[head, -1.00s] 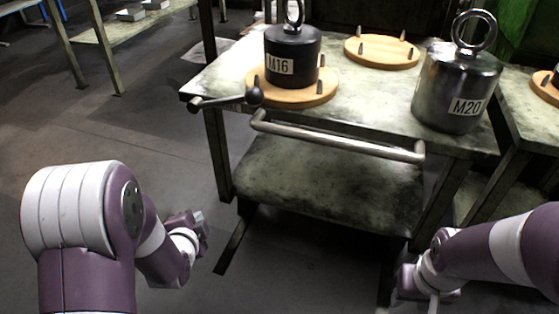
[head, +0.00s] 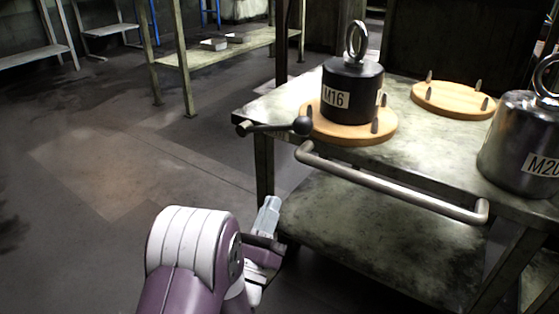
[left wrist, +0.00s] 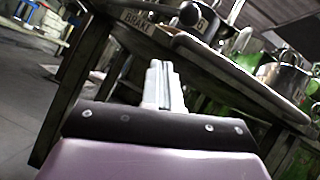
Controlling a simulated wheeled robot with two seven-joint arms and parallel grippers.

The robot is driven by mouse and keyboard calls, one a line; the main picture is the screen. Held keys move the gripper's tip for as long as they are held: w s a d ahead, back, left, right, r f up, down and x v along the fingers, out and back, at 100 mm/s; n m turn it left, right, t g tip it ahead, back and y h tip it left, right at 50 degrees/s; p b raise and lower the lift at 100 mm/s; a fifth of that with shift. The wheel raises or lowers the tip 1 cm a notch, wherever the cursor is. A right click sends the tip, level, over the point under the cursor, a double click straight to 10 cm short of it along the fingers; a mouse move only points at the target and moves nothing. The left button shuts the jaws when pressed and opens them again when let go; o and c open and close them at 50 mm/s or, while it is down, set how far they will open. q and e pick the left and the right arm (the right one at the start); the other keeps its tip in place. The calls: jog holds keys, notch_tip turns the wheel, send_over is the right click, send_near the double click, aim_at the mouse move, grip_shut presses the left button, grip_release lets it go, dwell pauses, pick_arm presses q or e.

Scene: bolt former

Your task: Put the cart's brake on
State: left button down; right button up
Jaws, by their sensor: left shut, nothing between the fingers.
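The cart (head: 380,215) stands at the right in the head view, with a grey push handle (head: 390,188) along its near side. The brake lever (head: 275,127), a dark bar ending in a black ball knob, lies nearly level at the cart's left corner. My left gripper (head: 268,212) is shut and empty, below the lever and left of the push handle, apart from both. In the left wrist view, the shut fingers (left wrist: 163,85) point towards the cart's edge, where a BRAKE label (left wrist: 137,22) shows. My right gripper is out of view.
On the cart top stand a black M16 weight (head: 350,92) on a wooden disc (head: 335,130), an empty pegged disc (head: 452,98) and a steel M20 weight (head: 520,140). A shelf table (head: 225,52) stands behind. The floor (head: 110,150) at left is clear.

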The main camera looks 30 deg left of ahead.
aim_at(273, 127)
pick_arm(q)
jog(key=s+a+r+p+x, duration=0.1)
jog(key=p+x, duration=0.3)
jog(key=x, duration=0.8)
jog(key=shift+r, duration=0.8)
jog(key=shift+w+p, duration=0.15)
jog(key=shift+p, duration=0.2)
